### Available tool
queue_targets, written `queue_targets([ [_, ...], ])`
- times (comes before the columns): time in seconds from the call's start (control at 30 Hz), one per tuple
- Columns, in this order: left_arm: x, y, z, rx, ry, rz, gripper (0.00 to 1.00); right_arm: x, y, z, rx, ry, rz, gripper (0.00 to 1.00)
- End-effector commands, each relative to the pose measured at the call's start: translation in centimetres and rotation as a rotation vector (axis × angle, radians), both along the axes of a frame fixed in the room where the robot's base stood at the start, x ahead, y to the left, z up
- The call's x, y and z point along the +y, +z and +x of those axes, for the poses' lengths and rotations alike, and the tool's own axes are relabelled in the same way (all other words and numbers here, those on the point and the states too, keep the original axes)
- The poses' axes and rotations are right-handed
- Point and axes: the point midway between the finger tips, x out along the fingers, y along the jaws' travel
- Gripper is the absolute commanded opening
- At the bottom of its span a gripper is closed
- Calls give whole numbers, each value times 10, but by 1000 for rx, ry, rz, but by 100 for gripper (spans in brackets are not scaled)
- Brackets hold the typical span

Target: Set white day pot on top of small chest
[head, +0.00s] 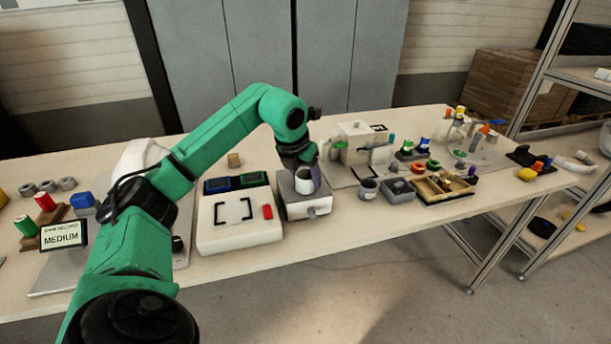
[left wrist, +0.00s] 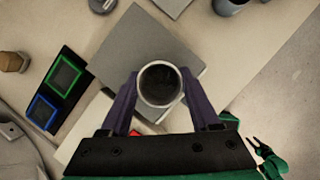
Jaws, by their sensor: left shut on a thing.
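The white day pot (head: 304,181) is a small white cup with a dark inside. My left gripper (head: 309,172) is shut on it, with one finger on each side in the left wrist view (left wrist: 160,88). The small chest (head: 303,207) is a grey box with a round knob on its front, on the table. The pot is upright over the chest's top, which shows around it in the left wrist view (left wrist: 140,45). I cannot tell whether the pot's base touches the top. My right gripper is not in view.
A white box with a black bracket mark and a red block (head: 240,222) stands left of the chest. Blue and green framed panels (head: 236,182) lie behind it. A grey cup (head: 367,189) and a wooden tray (head: 443,188) are to the right.

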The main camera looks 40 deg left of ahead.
Motion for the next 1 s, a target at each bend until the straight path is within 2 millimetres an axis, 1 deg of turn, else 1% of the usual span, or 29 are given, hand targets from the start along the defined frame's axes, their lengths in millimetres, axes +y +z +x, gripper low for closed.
queue_targets([
  [0.03,0,-3,0,1,0,0,10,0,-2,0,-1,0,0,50],
  [0.07,0,-2,0,1,0,0,70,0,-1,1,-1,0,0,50],
  [0.1,0,-2,0,1,0,0,86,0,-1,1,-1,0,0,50],
  [0.13,0,-2,0,1,0,0,93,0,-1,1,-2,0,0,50],
  [0.4,0,-2,0,1,0,0,93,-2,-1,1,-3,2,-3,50],
  [0.53,0,8,-2,-1,0,0,93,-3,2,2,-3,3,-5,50],
  [0.57,-1,13,-4,-3,0,1,93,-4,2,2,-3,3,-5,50],
  [0.67,-2,35,-13,-4,0,3,93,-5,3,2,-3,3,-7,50],
  [0.7,-3,47,-16,-6,-1,1,93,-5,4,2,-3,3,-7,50],
  [0.77,-4,63,-23,-6,0,2,93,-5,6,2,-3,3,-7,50],
  [0.8,-5,74,-27,-5,1,1,93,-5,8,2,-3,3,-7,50],
  [0.9,-7,95,-37,-3,0,1,93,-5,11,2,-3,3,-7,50],
  [1.0,-8,108,-42,-2,0,0,93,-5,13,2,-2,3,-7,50],
])
